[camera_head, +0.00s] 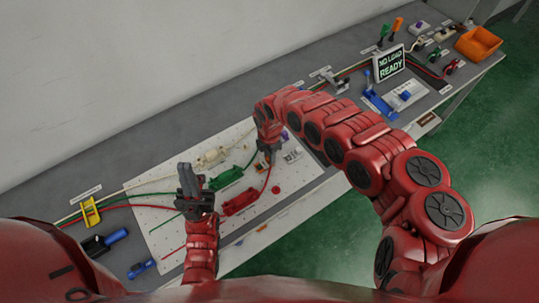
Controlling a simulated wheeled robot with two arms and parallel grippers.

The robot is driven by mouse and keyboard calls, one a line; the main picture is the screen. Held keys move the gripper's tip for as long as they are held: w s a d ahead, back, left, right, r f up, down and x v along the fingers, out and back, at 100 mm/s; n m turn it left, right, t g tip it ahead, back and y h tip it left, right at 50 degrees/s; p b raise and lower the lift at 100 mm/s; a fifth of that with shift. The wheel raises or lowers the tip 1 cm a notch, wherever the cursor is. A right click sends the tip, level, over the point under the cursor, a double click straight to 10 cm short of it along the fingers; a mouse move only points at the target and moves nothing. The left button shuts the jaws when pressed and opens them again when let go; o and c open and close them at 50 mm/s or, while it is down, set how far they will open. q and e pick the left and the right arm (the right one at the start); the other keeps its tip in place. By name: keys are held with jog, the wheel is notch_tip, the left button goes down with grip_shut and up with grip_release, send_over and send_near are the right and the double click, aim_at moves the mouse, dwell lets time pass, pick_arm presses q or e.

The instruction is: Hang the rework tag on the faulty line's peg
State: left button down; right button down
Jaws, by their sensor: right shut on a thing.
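My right gripper (268,154) points down over the upper right part of the white pegboard panel (140,188). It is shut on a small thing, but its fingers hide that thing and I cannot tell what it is. My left gripper (188,182) is raised over the left middle of the panel, with its dark fingers pointing up; I cannot tell whether they are apart. On the panel are a cream fixture (211,157), a green fixture (229,177) and a red fixture (240,203), each on a coloured line. I cannot clearly make out the rework tag or a peg.
A yellow block (91,211) and blue tools (104,243) lie at the left. A small white part (292,154) is just right of my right gripper. A sign reading "NO LOAD READY" (391,65) and an orange bin (478,44) stand farther right.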

jog(key=c, duration=0.6)
grip_release()
jog(key=o, duration=0.5)
jog(key=shift+c, duration=0.2)
jog(key=shift+r, duration=0.1)
jog(key=shift+r+p, duration=2.95)
jog(key=shift+r, duration=0.55)
jog(key=shift+s+f, duration=0.1)
jog(key=shift+f, duration=0.05)
